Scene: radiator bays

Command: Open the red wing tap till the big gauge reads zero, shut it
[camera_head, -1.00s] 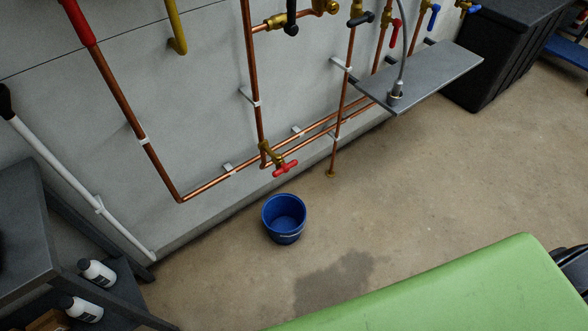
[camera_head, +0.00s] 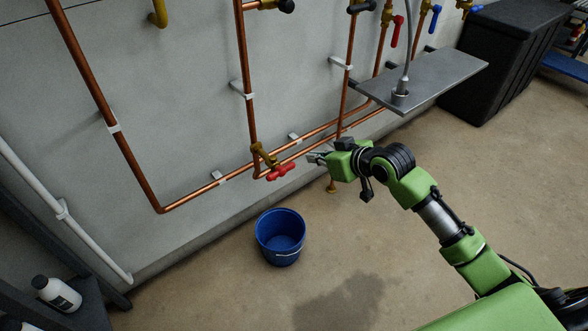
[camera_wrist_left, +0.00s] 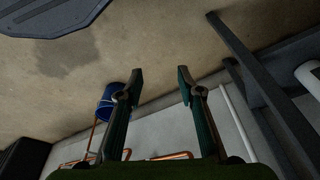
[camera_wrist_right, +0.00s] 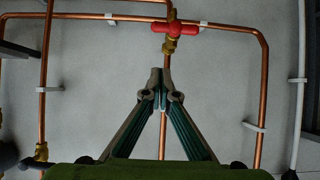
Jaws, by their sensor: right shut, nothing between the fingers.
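The red wing tap (camera_head: 281,172) sits on a brass valve low on the copper pipe at the wall. It also shows in the right wrist view (camera_wrist_right: 175,28), beyond my fingertips. My right gripper (camera_head: 312,157) is shut and empty, a little to the right of the tap and apart from it; its fingertips meet in the right wrist view (camera_wrist_right: 160,78). My left gripper (camera_wrist_left: 159,75) is open and empty in the left wrist view, and is not in the head view. No big gauge shows in these frames.
A blue bucket (camera_head: 280,238) stands on the floor below the tap. A grey shelf (camera_head: 430,78) juts from the wall at upper right. A dark wet patch (camera_head: 340,300) lies on the floor. A dark bench with a white bottle (camera_head: 58,293) is at lower left.

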